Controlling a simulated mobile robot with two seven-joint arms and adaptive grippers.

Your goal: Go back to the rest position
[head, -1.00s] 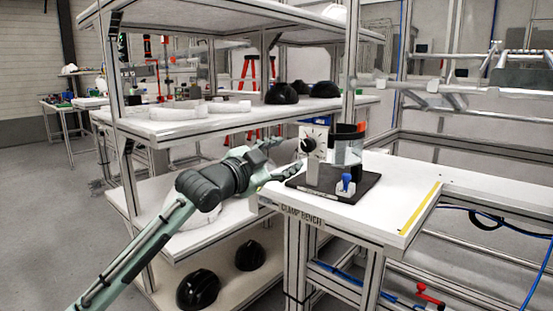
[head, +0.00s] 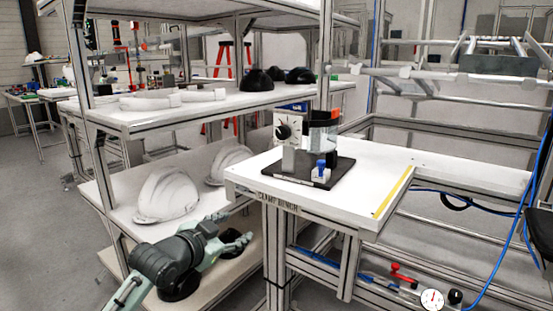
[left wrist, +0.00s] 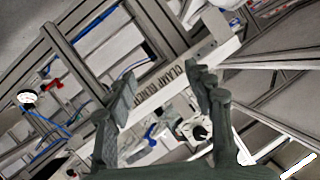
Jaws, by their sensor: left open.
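My left gripper (head: 238,228) is open and empty. In the head view it hangs low, beside the lower shelf and to the left of the clamp bench (head: 255,178). In the left wrist view the open fingers (left wrist: 160,85) have nothing between them that they touch. The bench's front edge with its lettering (left wrist: 165,88) shows beyond them. The clamp fixture (head: 305,145) stands on its black base on the bench, apart from the gripper. My right gripper cannot be made out.
Two white helmet shells, one in front (head: 168,193) and one behind (head: 230,163), sit on the lower shelf. Black shells (head: 256,80) sit on the shelf above. A blue cable (head: 497,200) and a dark, unclear shape (head: 540,238) are at the right. Floor at left is clear.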

